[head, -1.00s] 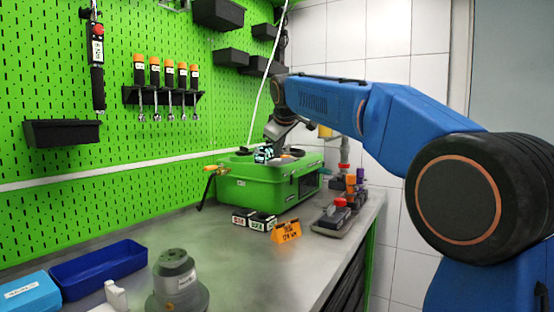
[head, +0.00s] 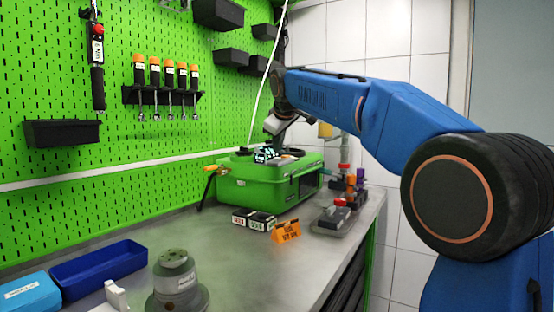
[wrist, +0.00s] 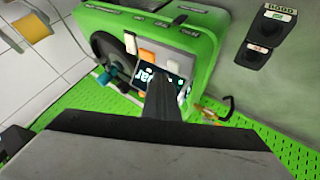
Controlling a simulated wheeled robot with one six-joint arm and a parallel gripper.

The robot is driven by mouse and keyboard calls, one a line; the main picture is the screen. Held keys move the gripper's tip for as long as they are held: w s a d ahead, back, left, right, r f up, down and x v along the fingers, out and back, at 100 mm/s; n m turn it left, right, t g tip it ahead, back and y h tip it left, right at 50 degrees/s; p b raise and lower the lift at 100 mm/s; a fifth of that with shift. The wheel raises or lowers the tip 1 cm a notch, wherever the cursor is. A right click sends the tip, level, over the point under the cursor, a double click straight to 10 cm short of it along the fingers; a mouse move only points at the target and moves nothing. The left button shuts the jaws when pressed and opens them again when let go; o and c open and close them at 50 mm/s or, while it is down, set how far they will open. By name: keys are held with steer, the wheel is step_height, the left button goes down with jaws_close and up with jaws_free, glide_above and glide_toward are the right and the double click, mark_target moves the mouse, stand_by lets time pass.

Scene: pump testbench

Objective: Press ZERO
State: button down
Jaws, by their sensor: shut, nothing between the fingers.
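The green test box (head: 255,185) stands on the bench in the head view, with a small lit display (head: 265,155) on top. In the wrist view its green panel (wrist: 205,35) carries a display (wrist: 150,74) with part of "bar" readable, an orange patch (wrist: 147,56), a white piece (wrist: 130,43) and a dark round part. No label reading ZERO is legible. My gripper (wrist: 163,88) is shut and empty, its fingers over the display and hiding part of it. Whether it touches the panel cannot be told.
An orange sign (head: 286,232) stands in front. A tray with fittings (head: 332,219) is at the right. A grey pump-like part (head: 175,275) and blue bin (head: 98,268) stand nearer. The middle bench is clear.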

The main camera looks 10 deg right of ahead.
mark_target(278, 158)
steer(key=shift+r, duration=2.5)
